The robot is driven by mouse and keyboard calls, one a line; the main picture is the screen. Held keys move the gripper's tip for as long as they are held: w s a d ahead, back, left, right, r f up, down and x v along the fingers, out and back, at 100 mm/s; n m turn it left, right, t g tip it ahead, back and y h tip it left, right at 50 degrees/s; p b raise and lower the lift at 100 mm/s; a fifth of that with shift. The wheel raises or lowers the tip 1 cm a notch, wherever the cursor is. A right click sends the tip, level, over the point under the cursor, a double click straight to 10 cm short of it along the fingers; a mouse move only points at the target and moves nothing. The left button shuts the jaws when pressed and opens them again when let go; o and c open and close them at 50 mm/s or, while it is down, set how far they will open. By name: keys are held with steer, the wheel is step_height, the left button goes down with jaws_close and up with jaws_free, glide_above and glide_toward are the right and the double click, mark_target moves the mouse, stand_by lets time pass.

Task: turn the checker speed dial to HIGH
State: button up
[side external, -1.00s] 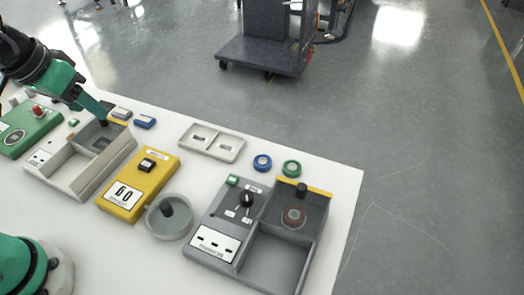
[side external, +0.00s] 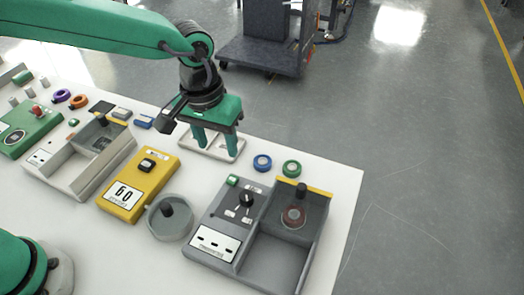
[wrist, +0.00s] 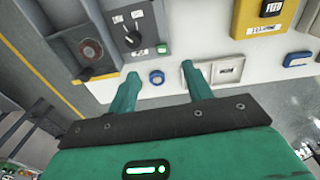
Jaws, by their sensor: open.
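The grey checker (side external: 215,214) stands at the right front of the white table. Its speed dial (side external: 246,200) is a black knob with a pale pointer mark, set among small white labels too small to read. The dial also shows in the wrist view (wrist: 133,39), at the upper left. My gripper (side external: 215,149) is open and empty, pointing down over the white two-slot tray (side external: 240,148), behind and left of the dial. In the wrist view my spread fingers (wrist: 160,72) are apart from the dial and touch nothing I can make out.
A green button (side external: 232,181) sits beside the dial. A yellow timer box (side external: 140,180) and grey round dish (side external: 170,222) stand left.

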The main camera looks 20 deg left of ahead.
glide_above(246, 195)
steer(key=shift+g, duration=0.3)
step_height(246, 195, down, 5)
steer(key=shift+r, duration=0.15)
steer(key=shift+f, duration=3.9)
steer(key=shift+c, duration=0.2)
steer(key=c, duration=0.9)
